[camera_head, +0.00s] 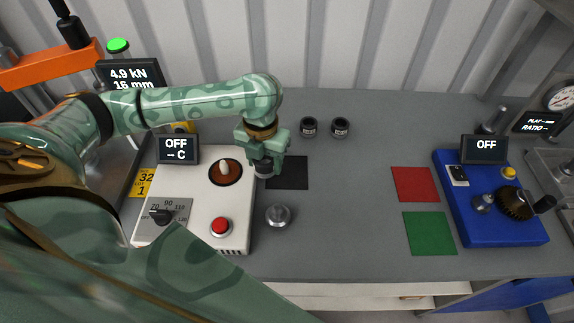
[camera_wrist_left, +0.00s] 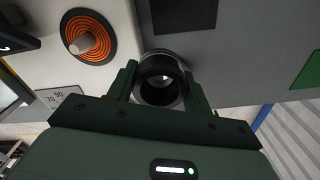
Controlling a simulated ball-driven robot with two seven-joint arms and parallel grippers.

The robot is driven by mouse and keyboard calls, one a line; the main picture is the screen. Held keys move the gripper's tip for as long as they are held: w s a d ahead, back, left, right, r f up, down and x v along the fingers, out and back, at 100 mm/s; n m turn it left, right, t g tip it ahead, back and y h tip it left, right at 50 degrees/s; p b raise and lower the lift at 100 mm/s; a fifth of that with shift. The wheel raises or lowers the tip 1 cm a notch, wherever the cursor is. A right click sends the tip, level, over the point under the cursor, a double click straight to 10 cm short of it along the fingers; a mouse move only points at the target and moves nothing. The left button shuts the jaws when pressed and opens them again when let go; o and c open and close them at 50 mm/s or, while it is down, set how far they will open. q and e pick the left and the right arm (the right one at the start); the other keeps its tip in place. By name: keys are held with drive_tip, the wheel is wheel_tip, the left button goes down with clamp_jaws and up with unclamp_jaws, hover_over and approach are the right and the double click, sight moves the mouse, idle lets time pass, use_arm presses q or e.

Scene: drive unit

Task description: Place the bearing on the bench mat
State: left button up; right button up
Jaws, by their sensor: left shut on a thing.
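My left gripper (camera_head: 264,160) points down between the white heater unit and a black square mat (camera_head: 292,173) on the grey bench. It is shut on the bearing, a dark ring with an open bore (camera_wrist_left: 160,90), seen between both fingers in the left wrist view. In the head view the bearing (camera_head: 264,171) shows only partly below the fingers, left of the black mat; I cannot tell its exact height. The black mat is bare where it shows, and it also shows in the left wrist view (camera_wrist_left: 183,14). My right gripper is not in view.
The white heater unit (camera_head: 190,215) has a round plate (camera_head: 226,172) close left of my gripper. A silver round part (camera_head: 278,216) lies in front of it. Two dark jars (camera_head: 340,128) stand behind. Red (camera_head: 415,184) and green (camera_head: 430,233) mats and a blue unit (camera_head: 490,225) are right.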

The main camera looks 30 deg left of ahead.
use_arm(q)
drive_tip(key=b, duration=0.4)
hover_over(287, 171)
drive_tip(key=f, duration=0.7)
drive_tip(key=shift+s+f, duration=0.15)
drive_tip(key=shift+s, duration=0.05)
drive_tip(key=shift+w+f, duration=0.2)
drive_tip(key=shift+f, duration=0.15)
wheel_tip(287, 171, down, 3)
drive_tip(key=shift+b, duration=0.7)
drive_tip(key=shift+r, duration=0.1)
drive_tip(key=o, duration=0.9)
